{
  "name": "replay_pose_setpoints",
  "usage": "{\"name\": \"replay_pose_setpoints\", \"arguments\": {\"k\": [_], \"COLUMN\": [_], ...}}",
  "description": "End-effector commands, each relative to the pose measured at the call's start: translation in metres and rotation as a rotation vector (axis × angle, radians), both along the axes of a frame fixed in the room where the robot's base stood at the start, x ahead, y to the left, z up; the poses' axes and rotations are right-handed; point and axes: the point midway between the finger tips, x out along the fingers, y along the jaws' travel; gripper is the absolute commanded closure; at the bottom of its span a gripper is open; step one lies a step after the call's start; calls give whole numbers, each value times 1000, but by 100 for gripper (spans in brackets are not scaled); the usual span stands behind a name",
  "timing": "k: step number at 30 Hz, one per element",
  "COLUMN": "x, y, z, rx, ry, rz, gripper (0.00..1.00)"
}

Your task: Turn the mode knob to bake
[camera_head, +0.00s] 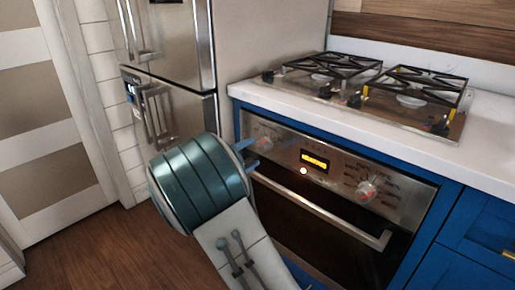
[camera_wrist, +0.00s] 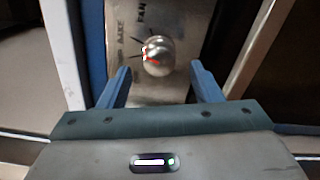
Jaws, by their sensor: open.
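The mode knob (camera_wrist: 158,57) is a round silver knob with a red pointer mark, on the oven's control panel. In the wrist view the mark points to the left; the labels "FAN" and "BAKE" show above and to the upper left of the knob. In the head view this knob (camera_head: 264,143) is at the panel's left end, just beyond my fingertips. My gripper (camera_head: 252,152) is open and empty. In the wrist view its two blue fingers (camera_wrist: 160,72) flank the knob left and right, with clear gaps; I cannot tell how deep they reach.
The oven (camera_head: 320,215) has a lit display (camera_head: 314,161), a second knob (camera_head: 370,188) to the right, and a long door handle (camera_head: 330,217) below. A gas cooktop (camera_head: 365,90) sits above on the white counter. A steel fridge (camera_head: 175,60) stands close on the left.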

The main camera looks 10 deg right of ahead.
Motion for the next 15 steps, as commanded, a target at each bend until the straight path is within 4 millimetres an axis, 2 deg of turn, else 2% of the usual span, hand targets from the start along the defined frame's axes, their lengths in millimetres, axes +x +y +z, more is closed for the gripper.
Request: {"name": "replay_pose_setpoints", "arguments": {"k": [1,6,10,15], "x": [-8,-30,-44,-53], "y": [12,43,61,73], "z": [3,2,1,1], "rx": [0,0,0,-1], "ry": [2,1,2,2], "rz": [5,5,4,2], "gripper": [42,42,42,42]}}
